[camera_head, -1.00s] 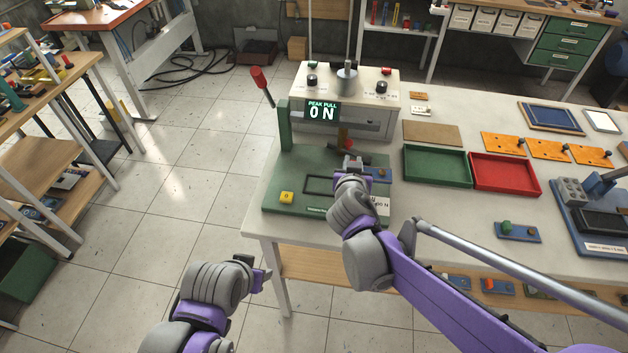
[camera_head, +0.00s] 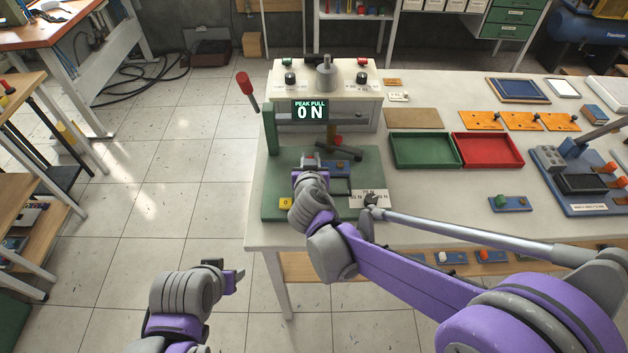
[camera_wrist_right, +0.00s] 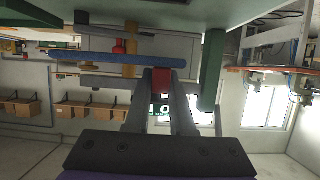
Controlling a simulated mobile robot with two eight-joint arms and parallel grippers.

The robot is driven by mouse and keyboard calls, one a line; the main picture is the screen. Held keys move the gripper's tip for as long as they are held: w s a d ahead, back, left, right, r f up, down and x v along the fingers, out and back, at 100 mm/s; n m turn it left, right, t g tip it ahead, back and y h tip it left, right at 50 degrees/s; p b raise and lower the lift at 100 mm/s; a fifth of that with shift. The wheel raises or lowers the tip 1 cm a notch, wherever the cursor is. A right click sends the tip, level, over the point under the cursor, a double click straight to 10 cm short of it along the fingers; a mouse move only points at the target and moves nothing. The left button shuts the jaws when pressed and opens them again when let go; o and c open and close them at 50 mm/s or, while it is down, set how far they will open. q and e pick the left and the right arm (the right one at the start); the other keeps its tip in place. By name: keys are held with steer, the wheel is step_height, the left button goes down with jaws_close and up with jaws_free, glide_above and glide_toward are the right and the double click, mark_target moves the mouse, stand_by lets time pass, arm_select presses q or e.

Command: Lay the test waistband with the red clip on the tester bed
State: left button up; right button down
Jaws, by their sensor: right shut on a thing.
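My right gripper (camera_head: 309,167) is over the tester bed (camera_head: 280,168), left of its middle, and is shut on the red clip (camera_head: 309,157). The test waistband, a flat blue strip (camera_head: 335,168), reaches out to the right from the clip. In the right wrist view the red clip (camera_wrist_right: 162,80) sits between my fingertips, with the blue strip (camera_wrist_right: 105,56) crossing beside it. A gap shows there between the strip and the green bed (camera_wrist_right: 150,14). My left gripper (camera_head: 234,281) is off the table at lower left; its jaws are too small to judge.
The tester box (camera_head: 345,77) behind the bed reads 0 N. A green post (camera_head: 270,130) and a red-knobbed lever (camera_head: 246,86) stand at the bed's left. A yellow button (camera_head: 285,203) is at the front. Green (camera_head: 395,151) and red (camera_head: 519,151) trays lie to the right.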

step_height(320, 180, down, 4)
steer(key=shift+s+r, duration=0.1)
steer(key=shift+r, duration=0.15)
step_height(320, 180, down, 4)
steer(key=shift+r+b, duration=0.15)
steer(key=shift+b, duration=0.3)
arm_select(q)
steer(key=shift+s+f, duration=0.4)
steer(key=shift+f, duration=0.4)
arm_select(e)
steer(key=shift+r, duration=0.1)
steer(key=shift+f, duration=0.25)
arm_select(q)
steer(key=shift+f, duration=0.15)
arm_select(e)
steer(key=c, duration=0.8)
jaws_free()
steer(key=shift+o, duration=0.2)
steer(key=shift+r, duration=0.1)
